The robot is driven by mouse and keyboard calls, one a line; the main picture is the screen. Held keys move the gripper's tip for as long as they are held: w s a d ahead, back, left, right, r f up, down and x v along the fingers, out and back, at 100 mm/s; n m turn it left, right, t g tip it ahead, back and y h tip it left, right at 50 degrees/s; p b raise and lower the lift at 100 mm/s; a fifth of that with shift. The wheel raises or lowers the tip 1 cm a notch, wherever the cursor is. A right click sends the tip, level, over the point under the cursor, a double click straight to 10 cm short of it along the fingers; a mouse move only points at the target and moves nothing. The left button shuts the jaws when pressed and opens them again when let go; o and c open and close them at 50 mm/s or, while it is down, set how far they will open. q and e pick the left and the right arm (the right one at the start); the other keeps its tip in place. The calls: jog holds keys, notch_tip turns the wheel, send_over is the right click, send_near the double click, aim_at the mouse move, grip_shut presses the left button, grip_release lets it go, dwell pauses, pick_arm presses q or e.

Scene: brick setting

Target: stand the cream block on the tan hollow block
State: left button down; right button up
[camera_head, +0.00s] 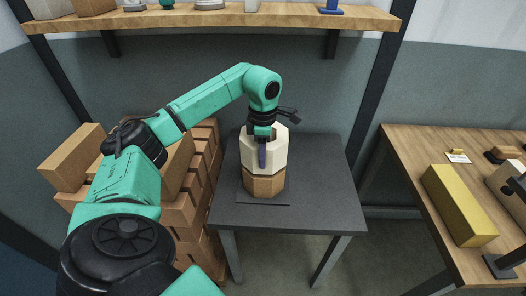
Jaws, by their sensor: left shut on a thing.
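The cream block (277,150), a pale faceted block, shows in the head view above the tan hollow block (264,184) on the dark table. The cream block looks upright and lined up over the tan one; their edges meet in the picture, but I cannot tell whether it rests fully on it. My left gripper (262,152) comes down from above and is shut on the cream block, one dark finger showing on its near face. The tan block's hollow is hidden under the cream block. My right gripper is not in view.
The dark table (323,180) is clear around the blocks. Stacked tan bricks (190,214) stand close to its left side. A wooden bench (404,157) at right holds a long yellow block (459,205) and other items. A wooden shelf (230,21) spans the back wall.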

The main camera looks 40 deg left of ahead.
pick_arm(q)
jog(key=shift+w+f, duration=0.1)
jog(key=shift+f, duration=0.25)
jog(key=shift+c, duration=2.1)
grip_release()
